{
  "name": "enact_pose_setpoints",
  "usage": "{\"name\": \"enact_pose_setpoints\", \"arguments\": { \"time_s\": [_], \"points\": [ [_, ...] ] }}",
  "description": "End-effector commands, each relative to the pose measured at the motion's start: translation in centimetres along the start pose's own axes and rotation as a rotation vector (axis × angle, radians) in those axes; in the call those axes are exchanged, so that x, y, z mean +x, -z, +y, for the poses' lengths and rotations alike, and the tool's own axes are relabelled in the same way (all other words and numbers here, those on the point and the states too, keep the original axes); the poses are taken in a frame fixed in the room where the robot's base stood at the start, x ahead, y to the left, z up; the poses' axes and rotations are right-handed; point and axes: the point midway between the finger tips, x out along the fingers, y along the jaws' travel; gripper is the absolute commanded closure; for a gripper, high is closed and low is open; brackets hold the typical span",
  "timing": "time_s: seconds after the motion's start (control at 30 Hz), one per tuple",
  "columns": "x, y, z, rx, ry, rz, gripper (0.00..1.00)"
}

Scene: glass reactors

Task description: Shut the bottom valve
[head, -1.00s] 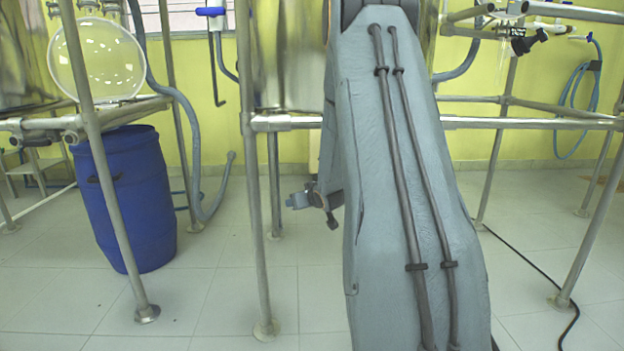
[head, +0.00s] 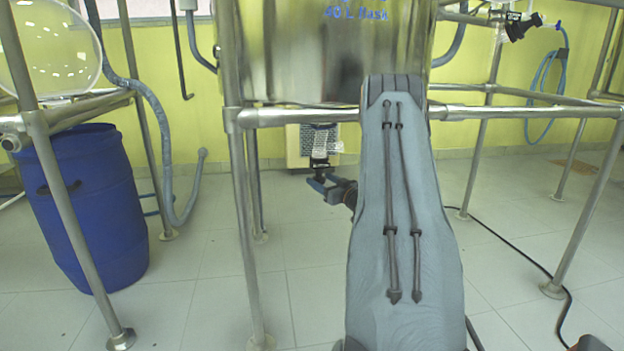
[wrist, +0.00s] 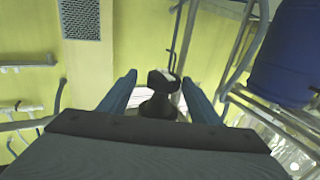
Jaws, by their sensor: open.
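A dark valve-like part with a flat black top (wrist: 163,82) sits between my two blue fingers in the wrist view. In the head view, a small black part (head: 319,163) hangs below the large vessel (head: 300,50), just above my gripper (head: 318,184); it looks like the bottom valve. My gripper also shows in the wrist view (wrist: 160,80); it is open, with a finger on each side of the dark part. I cannot tell whether either finger touches it. My arm hides the vessel's lower right side.
A metal frame rail (head: 280,117) crosses above my gripper, with posts on both sides. A blue drum (head: 85,210) stands at the left. A pale vented box (head: 300,147) is behind the black part. A black cable (head: 520,258) lies on the right floor.

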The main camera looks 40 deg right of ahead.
Motion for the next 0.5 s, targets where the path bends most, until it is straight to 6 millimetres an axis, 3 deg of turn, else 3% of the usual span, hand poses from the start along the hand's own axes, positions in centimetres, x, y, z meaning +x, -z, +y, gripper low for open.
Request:
{"name": "enact_pose_setpoints", "arguments": {
  "time_s": [0.2,0.5],
  "points": [
    [3.6,-0.3,-0.4,-0.002,0.005,0.0,0.43],
    [5.3,-0.1,-0.2,0.0,0.002,-0.001,0.43]
  ]
}}
